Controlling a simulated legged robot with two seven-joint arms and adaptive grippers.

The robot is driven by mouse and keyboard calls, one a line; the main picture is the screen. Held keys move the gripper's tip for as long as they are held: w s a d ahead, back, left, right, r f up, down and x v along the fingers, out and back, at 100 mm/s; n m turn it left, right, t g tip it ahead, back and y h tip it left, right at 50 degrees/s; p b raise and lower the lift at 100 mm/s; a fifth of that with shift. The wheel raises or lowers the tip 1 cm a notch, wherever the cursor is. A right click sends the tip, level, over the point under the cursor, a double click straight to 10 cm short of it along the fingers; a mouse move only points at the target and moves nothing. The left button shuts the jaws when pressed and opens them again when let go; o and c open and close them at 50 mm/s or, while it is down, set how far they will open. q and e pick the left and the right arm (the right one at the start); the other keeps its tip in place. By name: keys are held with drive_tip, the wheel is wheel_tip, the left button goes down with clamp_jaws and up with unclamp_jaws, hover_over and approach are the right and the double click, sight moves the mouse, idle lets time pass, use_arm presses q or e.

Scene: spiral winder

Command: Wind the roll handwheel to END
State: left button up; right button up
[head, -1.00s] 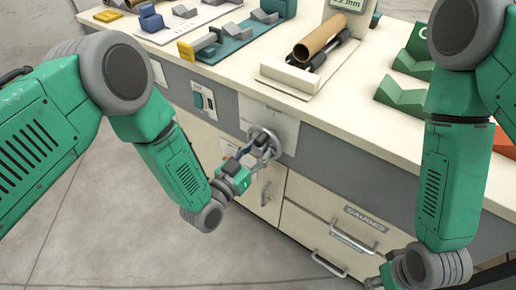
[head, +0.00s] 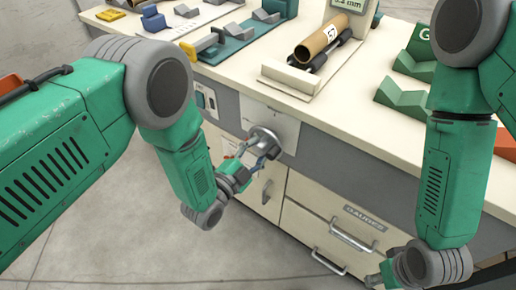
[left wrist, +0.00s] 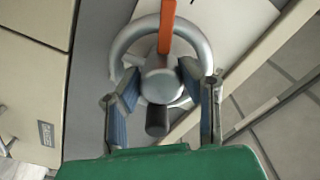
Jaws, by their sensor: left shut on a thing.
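The round grey handwheel (head: 264,141) is on the front panel of the bench. In the left wrist view the handwheel (left wrist: 199,48) shows its metal rim, a central hub, an orange bar and a dark grip. My left gripper (head: 262,148) is at the handwheel, its fingers (left wrist: 160,80) closed on either side of the hub area.
The bench top (head: 346,106) carries blue, grey and yellow fixtures at the back left and green V-blocks (head: 403,97) at the right. A display (head: 349,6) stands behind the roll. Drawer handles (head: 351,236) stick out below. The floor at left is free.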

use_arm(q)
drive_tip(key=shift+s+f+m, duration=0.1)
drive_tip(key=shift+m, duration=0.85)
drive_tip(key=shift+s+f+m, duration=0.1)
drive_tip(key=shift+m, duration=0.85)
drive_tip(key=o, duration=1.1)
drive_tip(key=shift+w, duration=0.15)
drive_tip(key=shift+r, duration=0.1)
drive_tip(key=v, duration=1.1)
drive_tip(key=shift+s+a, duration=0.2)
drive_tip(key=shift+s, duration=0.15)
